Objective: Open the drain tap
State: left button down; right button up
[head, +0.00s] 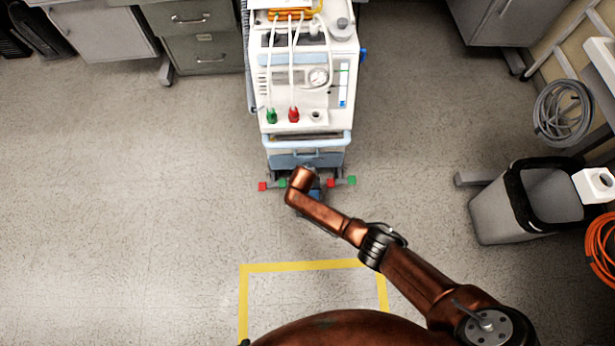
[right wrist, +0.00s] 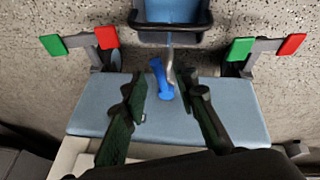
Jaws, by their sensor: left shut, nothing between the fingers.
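The drain tap (right wrist: 160,78) is a small blue lever beside a thin metal spout, shown in the right wrist view in front of a grey-blue panel (right wrist: 245,115). My right gripper (right wrist: 165,84) is open, with one dark finger on each side of the lever. I cannot tell whether either finger touches it. In the head view my right arm reaches to the low front of the white machine (head: 305,75) and hides the tap and the gripper. Only a small dark bit of my left gripper (head: 244,342) shows at the bottom edge, shut and empty, far from the machine.
Red and green marked brackets (right wrist: 80,41) stick out on both sides of the tap. A blue container (right wrist: 172,12) in a dark holder is above it in the wrist view. A grey bin (head: 500,212) stands at the right. The floor at the left is clear.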

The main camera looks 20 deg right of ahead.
jog(key=v, duration=1.2)
jog(key=shift+f, duration=0.1)
dwell(0.4)
